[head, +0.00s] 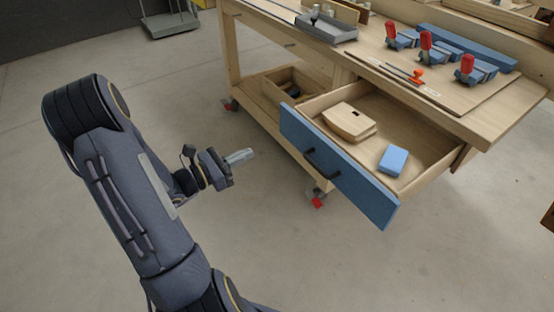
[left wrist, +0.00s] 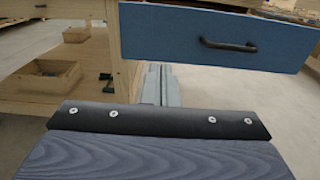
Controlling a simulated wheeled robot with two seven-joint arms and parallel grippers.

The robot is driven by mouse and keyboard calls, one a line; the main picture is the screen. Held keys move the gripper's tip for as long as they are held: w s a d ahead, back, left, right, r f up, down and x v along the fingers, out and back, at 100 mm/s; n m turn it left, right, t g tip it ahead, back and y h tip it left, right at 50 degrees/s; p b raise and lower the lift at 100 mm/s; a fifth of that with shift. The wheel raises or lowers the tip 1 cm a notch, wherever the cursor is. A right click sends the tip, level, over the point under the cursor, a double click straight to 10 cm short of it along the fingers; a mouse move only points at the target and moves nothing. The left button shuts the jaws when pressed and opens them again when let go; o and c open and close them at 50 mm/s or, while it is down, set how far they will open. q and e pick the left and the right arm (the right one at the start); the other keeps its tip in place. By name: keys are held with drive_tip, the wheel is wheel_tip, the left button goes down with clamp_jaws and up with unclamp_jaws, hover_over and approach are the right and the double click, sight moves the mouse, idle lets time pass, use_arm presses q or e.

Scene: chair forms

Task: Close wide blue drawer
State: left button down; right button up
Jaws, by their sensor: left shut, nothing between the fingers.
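The wide blue drawer (head: 350,176) is pulled out from the workbench, its blue front facing me with a dark bar handle (head: 320,164). Inside it lie a wooden block (head: 348,120) and a blue block (head: 393,158). In the left wrist view the blue front (left wrist: 185,35) and its handle (left wrist: 228,45) show at the upper right. My left gripper (head: 250,153) is shut and empty, in the air to the left of the drawer front and apart from it. Its fingers (left wrist: 161,85) point toward the bench in the left wrist view. My right gripper is not in view.
The wooden workbench (head: 228,52) stands on red-and-black casters (head: 317,199). Blue clamps with red handles (head: 426,46) and a grey tray (head: 327,28) sit on top. A small open wooden box (head: 285,88) is on the lower shelf. The floor before the drawer is clear.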

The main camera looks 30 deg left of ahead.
sight(295, 131)
use_arm(q)
drive_tip(key=p+x, duration=0.1)
drive_tip(key=x, duration=1.3)
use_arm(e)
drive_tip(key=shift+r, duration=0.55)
use_arm(q)
drive_tip(key=shift+w, duration=0.1)
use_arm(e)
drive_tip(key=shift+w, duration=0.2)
